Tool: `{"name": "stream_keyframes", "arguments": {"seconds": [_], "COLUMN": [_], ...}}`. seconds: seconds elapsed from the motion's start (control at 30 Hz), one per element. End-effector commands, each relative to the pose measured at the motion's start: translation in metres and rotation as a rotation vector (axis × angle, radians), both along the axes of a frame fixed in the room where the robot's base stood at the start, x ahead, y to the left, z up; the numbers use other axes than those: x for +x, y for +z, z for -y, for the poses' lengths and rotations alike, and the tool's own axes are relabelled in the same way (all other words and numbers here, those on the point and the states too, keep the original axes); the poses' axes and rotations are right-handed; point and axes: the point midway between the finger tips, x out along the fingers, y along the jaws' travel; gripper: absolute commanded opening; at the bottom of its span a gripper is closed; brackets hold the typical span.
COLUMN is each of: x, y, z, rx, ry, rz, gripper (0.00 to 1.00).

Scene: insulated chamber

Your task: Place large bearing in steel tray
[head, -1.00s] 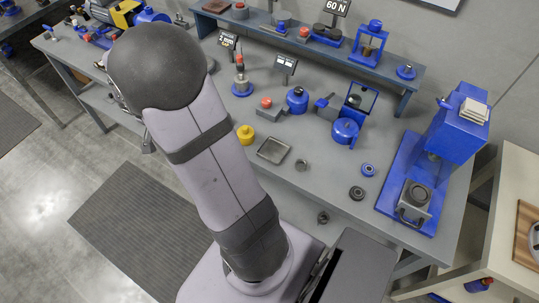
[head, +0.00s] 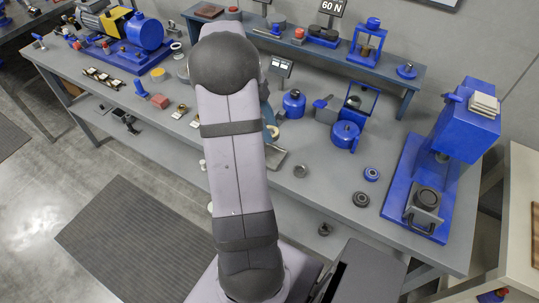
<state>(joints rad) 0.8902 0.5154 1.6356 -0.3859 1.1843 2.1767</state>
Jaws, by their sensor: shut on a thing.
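The steel tray (head: 281,158) lies on the grey bench behind my arm. Only its right edge shows, and my arm hides the rest. A teal part and a pale ring (head: 273,132) show just beyond the arm, above the tray, but I cannot tell what they are. My gripper's fingers are hidden behind my arm, as is anything in them. A dark ring-shaped bearing (head: 361,199) and a blue-centred one (head: 371,174) lie on the bench to the right. A smaller grey round part (head: 300,171) lies beside the tray. I cannot tell which is the large bearing.
A blue press (head: 440,150) stands at the right end. A motor rig (head: 120,35) and small parts fill the left. The bench's front right is fairly clear.

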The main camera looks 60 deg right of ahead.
Motion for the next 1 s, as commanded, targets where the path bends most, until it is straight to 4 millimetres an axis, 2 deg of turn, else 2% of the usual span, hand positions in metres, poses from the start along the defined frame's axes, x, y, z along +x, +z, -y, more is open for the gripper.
{"name": "stream_keyframes", "arguments": {"seconds": [0.4,0.73,1.0], "x": [0.000,0.000,0.000], "y": [-0.053,-0.066,-0.095], "z": [-0.001,-0.001,-0.001], "rx": [0.003,0.003,0.003], "ry": [0.005,0.005,0.005], "rz": [-0.003,-0.003,-0.003], "gripper": [0.08,0.08,0.08]}}
